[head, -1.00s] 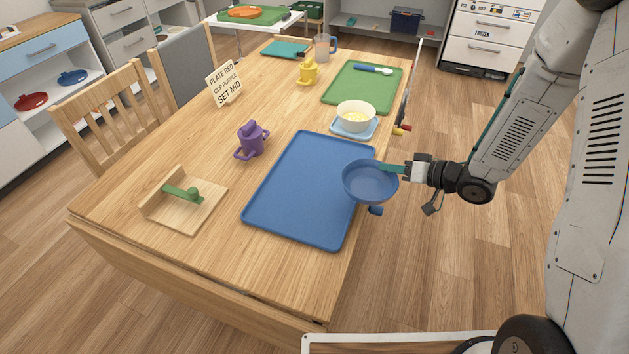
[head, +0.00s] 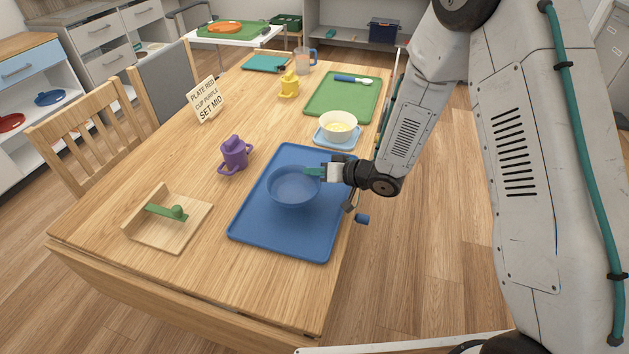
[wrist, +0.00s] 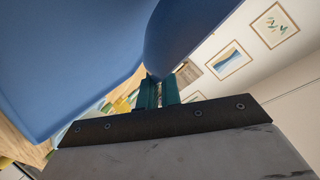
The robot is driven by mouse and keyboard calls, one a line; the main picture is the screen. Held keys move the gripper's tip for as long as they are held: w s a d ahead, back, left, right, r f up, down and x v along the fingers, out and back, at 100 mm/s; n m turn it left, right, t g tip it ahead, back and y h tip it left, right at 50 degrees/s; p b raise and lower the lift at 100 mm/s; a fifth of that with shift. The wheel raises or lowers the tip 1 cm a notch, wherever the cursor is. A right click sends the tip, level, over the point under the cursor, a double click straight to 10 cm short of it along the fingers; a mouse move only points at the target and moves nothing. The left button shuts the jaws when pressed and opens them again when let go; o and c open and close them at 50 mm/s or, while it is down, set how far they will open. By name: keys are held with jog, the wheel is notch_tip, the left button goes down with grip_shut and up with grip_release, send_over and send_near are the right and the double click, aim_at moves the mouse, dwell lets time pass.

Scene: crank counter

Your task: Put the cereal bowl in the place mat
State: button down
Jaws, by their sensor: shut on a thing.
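The blue bowl (head: 292,188), which I take as the cereal bowl, is upright over the middle of the blue place mat (head: 275,237), a flat tray-like sheet with a raised rim. My gripper (head: 315,172) is shut on the bowl's right rim. The wrist view shows the teal fingers (wrist: 158,92) pinching the bowl wall (wrist: 185,30). A shadow lies on the mat below the bowl; I cannot tell whether a small gap remains. The bowl looks empty.
A cream bowl with yellow contents (head: 338,125) stands on a light blue coaster behind the mat. A purple cup (head: 234,155) is left of the mat. A wooden stand with a green piece (head: 168,222) is front left. A green board (head: 343,97) lies farther back.

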aim_at(314, 181)
jog(key=shift+f, duration=1.75)
jog(key=c, duration=1.6)
grip_release()
jog(key=shift+f, duration=0.15)
